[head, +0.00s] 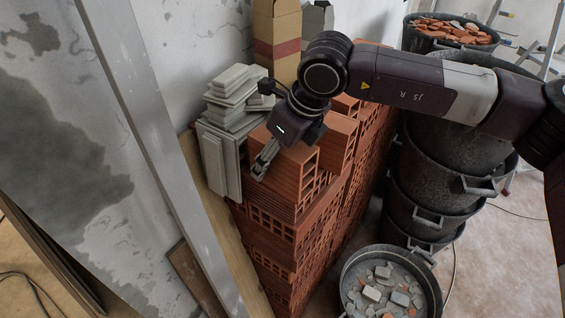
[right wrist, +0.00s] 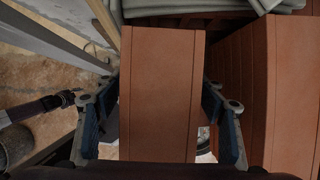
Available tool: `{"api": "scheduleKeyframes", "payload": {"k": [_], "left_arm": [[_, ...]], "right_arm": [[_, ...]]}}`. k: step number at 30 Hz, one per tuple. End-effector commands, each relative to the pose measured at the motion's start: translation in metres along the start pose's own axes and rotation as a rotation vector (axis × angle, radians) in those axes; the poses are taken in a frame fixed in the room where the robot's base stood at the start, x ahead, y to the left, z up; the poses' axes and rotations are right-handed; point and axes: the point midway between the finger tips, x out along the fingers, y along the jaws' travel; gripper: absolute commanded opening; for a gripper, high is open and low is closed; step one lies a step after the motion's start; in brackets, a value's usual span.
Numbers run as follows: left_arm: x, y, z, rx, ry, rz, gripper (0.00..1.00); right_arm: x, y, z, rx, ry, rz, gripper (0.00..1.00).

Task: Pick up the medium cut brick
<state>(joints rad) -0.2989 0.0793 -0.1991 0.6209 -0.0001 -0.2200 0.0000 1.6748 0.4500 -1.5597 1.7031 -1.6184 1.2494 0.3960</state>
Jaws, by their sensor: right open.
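An orange hollow brick (head: 297,164) lies on top of the brick stack at its near end; it looks like the cut brick, but I cannot confirm its size class. My right gripper (head: 263,168) reaches down at this brick, with one finger visible on its left side. In the right wrist view the brick (right wrist: 162,80) fills the middle, between the two spread fingers. The gripper is open, with small gaps seeming to remain beside the brick. A dark arm with a gripper-like end (right wrist: 66,98) shows small at the left of the wrist view, probably my left; its jaws are unclear.
Another brick (right wrist: 292,90) lies close to the right, also on the stack (head: 300,235). Grey tiles (head: 218,160) stand against the wall behind. A cardboard box (head: 277,40) is at the back. Black buckets (head: 430,160) and a rubble bucket (head: 347,270) stand to the right.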

Motion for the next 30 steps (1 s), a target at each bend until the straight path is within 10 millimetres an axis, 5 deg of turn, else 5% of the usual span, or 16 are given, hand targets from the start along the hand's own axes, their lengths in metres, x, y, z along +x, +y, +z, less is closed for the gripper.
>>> {"api": "scheduleKeyframes", "payload": {"k": [25,30], "left_arm": [[0.0088,-0.0002,0.002,0.001,-0.002,0.0,0.4],[0.0087,-0.0002,0.0022,0.001,-0.002,0.0,0.4]], "right_arm": [[0.0024,0.0001,-0.001,0.0,0.0,0.0,0.64],[0.0025,0.0001,-0.001,0.0,0.0,0.0,0.46]]}}
